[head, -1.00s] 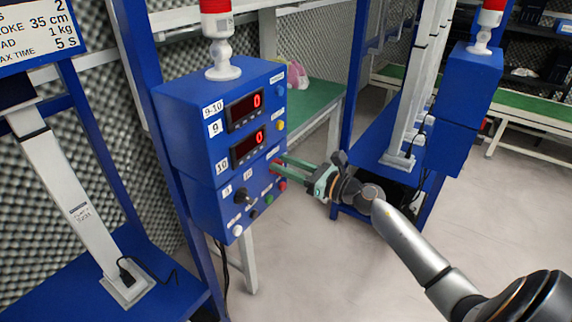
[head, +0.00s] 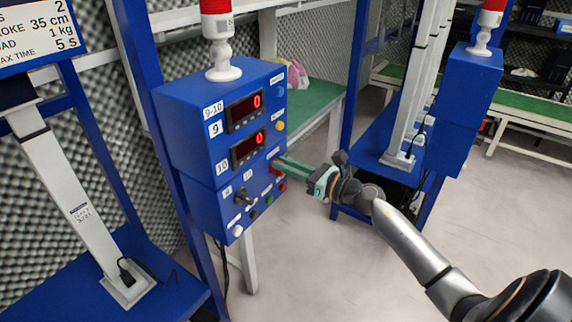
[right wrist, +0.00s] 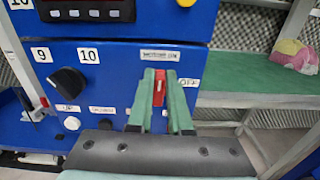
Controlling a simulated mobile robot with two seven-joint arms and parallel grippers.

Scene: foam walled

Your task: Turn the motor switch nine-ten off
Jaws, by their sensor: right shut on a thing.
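The blue control box (head: 190,110) carries the 9-10 label and two displays reading 0. The motor switch (right wrist: 159,87) is a small red lever under a white label on the box's lower front in the right wrist view. An OFF label shows just to its right. My right gripper (right wrist: 161,80) has its green fingers on either side of the red switch, shut on it. In the head view the right gripper (head: 279,165) reaches the box from the right, and its fingertips largely hide the switch. My left gripper is not in view.
A black knob (right wrist: 68,83) sits left of the switch, with white and other buttons below it. A yellow button (head: 280,126) is above. A red-and-white beacon (head: 220,50) stands on the box. A green table (head: 310,105) is behind; open floor lies right.

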